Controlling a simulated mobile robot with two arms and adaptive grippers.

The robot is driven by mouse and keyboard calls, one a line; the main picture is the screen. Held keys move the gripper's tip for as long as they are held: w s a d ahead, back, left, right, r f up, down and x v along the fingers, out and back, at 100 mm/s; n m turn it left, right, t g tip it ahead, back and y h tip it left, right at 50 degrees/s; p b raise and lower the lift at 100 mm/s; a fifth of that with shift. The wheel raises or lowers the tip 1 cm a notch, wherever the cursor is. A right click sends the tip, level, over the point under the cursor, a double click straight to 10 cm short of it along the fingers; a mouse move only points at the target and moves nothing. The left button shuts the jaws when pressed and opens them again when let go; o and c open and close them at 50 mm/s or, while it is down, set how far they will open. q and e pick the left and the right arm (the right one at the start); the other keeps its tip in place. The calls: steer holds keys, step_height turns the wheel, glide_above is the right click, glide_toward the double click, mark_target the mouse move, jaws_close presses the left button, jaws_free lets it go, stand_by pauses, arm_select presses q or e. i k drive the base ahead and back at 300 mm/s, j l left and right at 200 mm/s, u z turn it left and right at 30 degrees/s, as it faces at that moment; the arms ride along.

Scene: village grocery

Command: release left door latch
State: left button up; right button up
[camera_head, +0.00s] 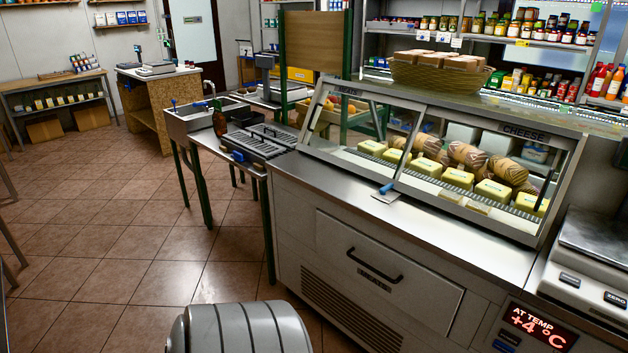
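A glass-fronted display case (340,138) stands on a steel counter at centre right. A small lever with a blue grip (386,188) sits at the lower front edge, where the left and right glass sections meet, above a small metal plate. It looks like a latch, but I cannot tell whether it is engaged. The glass front looks closed. Neither of my grippers is in view.
The steel counter (440,232) in front of the case is mostly bare. Below it is a drawer with a black handle (375,265). A scale (590,255) stands at right. A bread basket (440,75) is on top of the case. The tiled floor at left is open.

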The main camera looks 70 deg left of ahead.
mark_target(383, 191)
steer(key=u, duration=1.8)
steer(key=i+j+z, duration=0.25)
steer(key=i, duration=0.25)
steer(key=i+j+z, duration=0.2)
steer(key=i, duration=0.35)
steer(key=i+j+z, duration=0.25)
steer(key=i, duration=0.25)
